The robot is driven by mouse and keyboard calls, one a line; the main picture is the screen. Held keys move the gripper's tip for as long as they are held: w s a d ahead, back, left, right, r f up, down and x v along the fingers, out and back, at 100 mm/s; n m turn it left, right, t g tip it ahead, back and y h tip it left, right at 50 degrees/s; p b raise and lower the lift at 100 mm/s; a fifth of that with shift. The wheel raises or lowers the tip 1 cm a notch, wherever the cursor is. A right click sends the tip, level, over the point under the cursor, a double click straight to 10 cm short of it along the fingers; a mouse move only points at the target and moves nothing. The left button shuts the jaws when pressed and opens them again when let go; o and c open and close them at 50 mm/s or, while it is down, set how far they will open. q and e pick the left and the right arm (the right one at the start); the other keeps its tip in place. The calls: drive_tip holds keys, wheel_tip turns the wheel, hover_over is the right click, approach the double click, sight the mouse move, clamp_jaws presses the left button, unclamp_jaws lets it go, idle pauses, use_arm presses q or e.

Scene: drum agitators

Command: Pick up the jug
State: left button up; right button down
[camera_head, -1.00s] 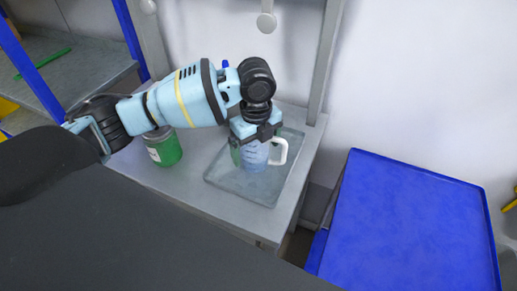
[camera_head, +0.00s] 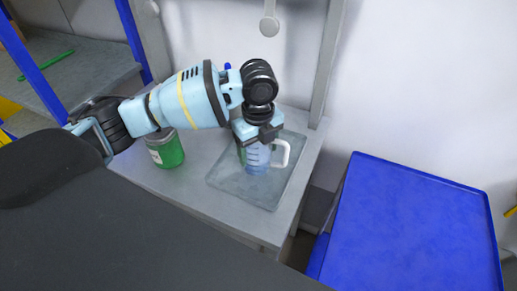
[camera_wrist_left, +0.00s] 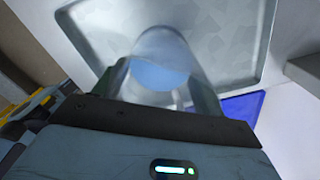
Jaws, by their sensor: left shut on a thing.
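The jug (camera_head: 257,160) is a clear, bluish measuring jug with a white handle on its right side. It stands upright over the grey metal tray (camera_head: 232,190) on the bench; I cannot tell whether its base touches the tray. My left gripper (camera_head: 258,142) comes down on it from above and is shut on it. In the left wrist view the jug (camera_wrist_left: 162,58) shows between the two fingers, with pale blue inside, and the tray (camera_wrist_left: 235,25) lies beyond it. The gripper hides the jug's top in the head view. My right gripper is not in view.
A green can (camera_head: 166,150) with a pale label stands left of the tray, below my left forearm. A blue cart top (camera_head: 410,225) at the right is empty. A grey upright post (camera_head: 328,60) rises behind the bench. A shelf with a green pen-like item (camera_head: 48,65) is at the far left.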

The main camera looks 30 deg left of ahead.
use_arm(q)
drive_tip(key=shift+r, duration=1.6)
drive_tip(key=s+a+r, duration=0.1)
drive_tip(key=s+a, duration=0.8)
drive_tip(key=s, duration=0.4)
drive_tip(key=shift+r, duration=0.25)
drive_tip(key=shift+a, duration=0.1)
